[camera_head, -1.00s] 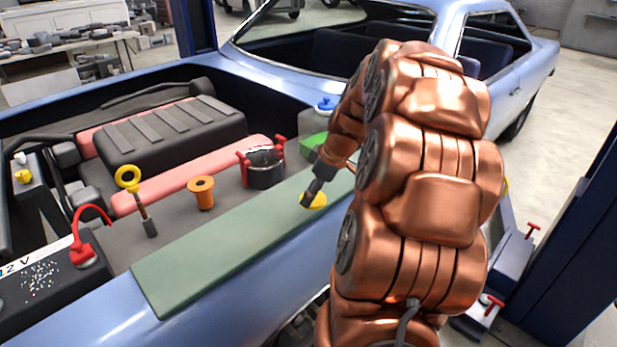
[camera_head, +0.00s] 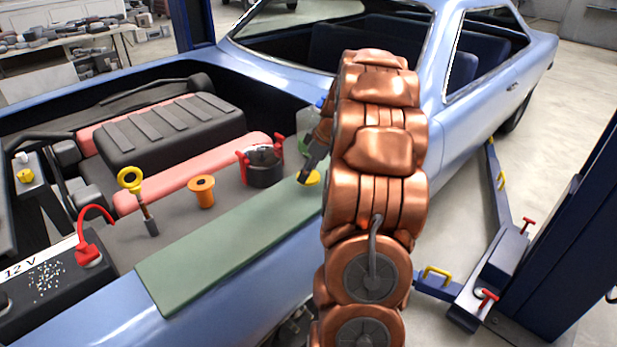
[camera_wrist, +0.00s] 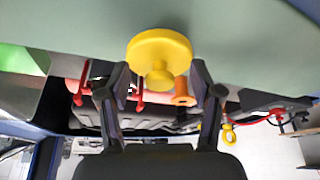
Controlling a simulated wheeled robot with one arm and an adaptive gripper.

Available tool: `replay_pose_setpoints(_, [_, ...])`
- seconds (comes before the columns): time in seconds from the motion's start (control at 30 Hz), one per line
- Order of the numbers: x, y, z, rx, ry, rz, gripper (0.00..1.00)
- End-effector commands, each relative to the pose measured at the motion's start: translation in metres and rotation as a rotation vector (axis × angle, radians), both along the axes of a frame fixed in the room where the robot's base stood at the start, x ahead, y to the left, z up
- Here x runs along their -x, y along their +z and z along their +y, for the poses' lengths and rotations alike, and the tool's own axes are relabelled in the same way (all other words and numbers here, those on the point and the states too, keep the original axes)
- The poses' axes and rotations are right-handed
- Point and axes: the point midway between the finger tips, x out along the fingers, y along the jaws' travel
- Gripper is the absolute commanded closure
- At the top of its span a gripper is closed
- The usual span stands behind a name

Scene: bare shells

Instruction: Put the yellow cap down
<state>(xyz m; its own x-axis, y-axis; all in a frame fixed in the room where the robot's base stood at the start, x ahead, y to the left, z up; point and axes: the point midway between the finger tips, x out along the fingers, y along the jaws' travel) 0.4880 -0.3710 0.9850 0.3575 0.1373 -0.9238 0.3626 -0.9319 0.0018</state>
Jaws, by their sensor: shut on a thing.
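The yellow cap (camera_head: 313,178) is a round disc with a smaller knob, seen at the far end of the green mat on the fender. My gripper (camera_head: 303,176) is shut on it. In the wrist view, the cap (camera_wrist: 160,50) is between the two fingertips (camera_wrist: 163,85), its disc facing the green mat (camera_wrist: 230,30). I cannot tell whether the cap touches the mat. My arm hides part of the mat's far end (camera_head: 215,250).
The engine bay holds a black pot-like part with red clamps (camera_head: 262,167), an orange spool (camera_head: 201,191), a yellow-ringed dipstick (camera_head: 130,179) and a battery (camera_head: 50,275). A green-and-blue bottle (camera_head: 305,125) stands behind my gripper. The mat's near part is clear.

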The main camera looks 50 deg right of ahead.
Motion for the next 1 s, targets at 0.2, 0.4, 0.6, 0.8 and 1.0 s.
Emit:
replay_pose_setpoints(0.2, [-0.005,-0.002,-0.004,-0.003,0.000,0.002,0.64])
replay_pose_setpoints(0.4, [-0.003,-0.022,-0.003,-0.008,-0.001,0.005,0.64])
replay_pose_setpoints(0.6, [-0.004,-0.036,-0.003,-0.005,0.000,0.002,0.64])
replay_pose_setpoints(0.8, [-0.004,-0.037,-0.003,-0.003,0.000,0.001,0.64])
replay_pose_setpoints(1.0, [-0.004,-0.039,-0.003,-0.002,0.001,0.001,0.31])
